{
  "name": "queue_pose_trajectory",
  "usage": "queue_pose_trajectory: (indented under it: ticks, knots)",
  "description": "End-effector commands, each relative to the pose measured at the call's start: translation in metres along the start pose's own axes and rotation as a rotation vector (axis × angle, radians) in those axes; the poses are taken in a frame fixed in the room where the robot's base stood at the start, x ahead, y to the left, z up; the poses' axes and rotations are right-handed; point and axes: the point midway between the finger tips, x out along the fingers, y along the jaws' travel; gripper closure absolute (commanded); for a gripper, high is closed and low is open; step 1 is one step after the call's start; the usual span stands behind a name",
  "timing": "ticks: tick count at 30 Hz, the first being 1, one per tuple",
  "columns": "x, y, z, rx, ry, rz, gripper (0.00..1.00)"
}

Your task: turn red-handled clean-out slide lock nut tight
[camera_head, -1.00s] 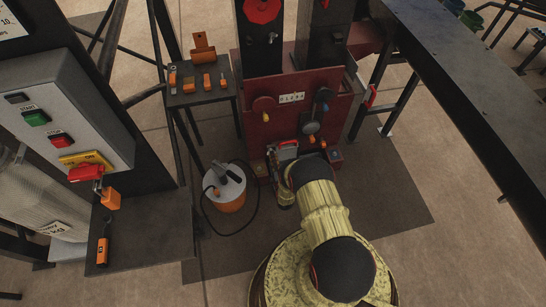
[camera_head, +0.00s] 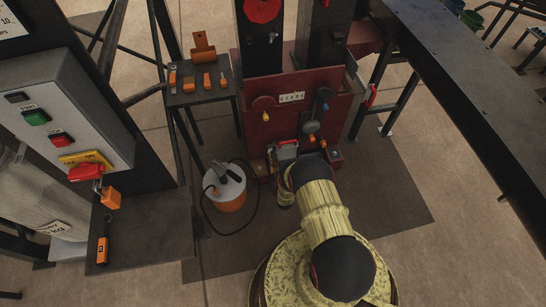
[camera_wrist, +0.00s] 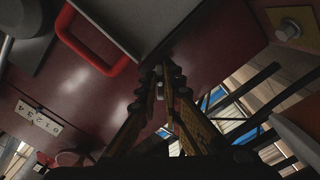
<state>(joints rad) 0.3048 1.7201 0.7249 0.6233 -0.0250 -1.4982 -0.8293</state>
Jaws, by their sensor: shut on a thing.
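The clean-out slide is a grey plate with a red loop handle (camera_wrist: 75,42) in the wrist view, set against the dark red press body. In the head view the slide (camera_head: 288,150) shows low on the press front, just beyond my wrist. My gripper (camera_wrist: 159,82) has its fingertips closed together beside the slide's edge, shut on the small lock nut (camera_wrist: 158,90). The fingers hide most of the nut, so its tightness cannot be told. In the head view my arm hides the fingers.
A hex bolt (camera_wrist: 289,25) sits on a plate at the wrist view's upper right. An orange and white canister (camera_head: 226,188) with a hose stands left of my arm. A small tool table (camera_head: 203,97) stands behind it. Open floor lies to the right.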

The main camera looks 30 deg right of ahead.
Motion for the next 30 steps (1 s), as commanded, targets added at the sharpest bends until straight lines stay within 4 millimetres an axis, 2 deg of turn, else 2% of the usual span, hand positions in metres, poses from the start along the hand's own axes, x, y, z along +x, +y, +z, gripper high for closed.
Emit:
queue_pose_trajectory:
  ticks: [10,26,27,30]
  knots:
    - [-0.0025,-0.0025,0.0021,0.129,-0.005,-0.003,1.00]
    - [-0.0027,-0.0027,0.0023,0.150,-0.006,-0.004,1.00]
    - [-0.0027,-0.0027,0.0023,0.150,-0.006,-0.004,0.90]
    - [-0.0023,-0.0024,0.0019,0.149,-0.005,-0.003,0.85]
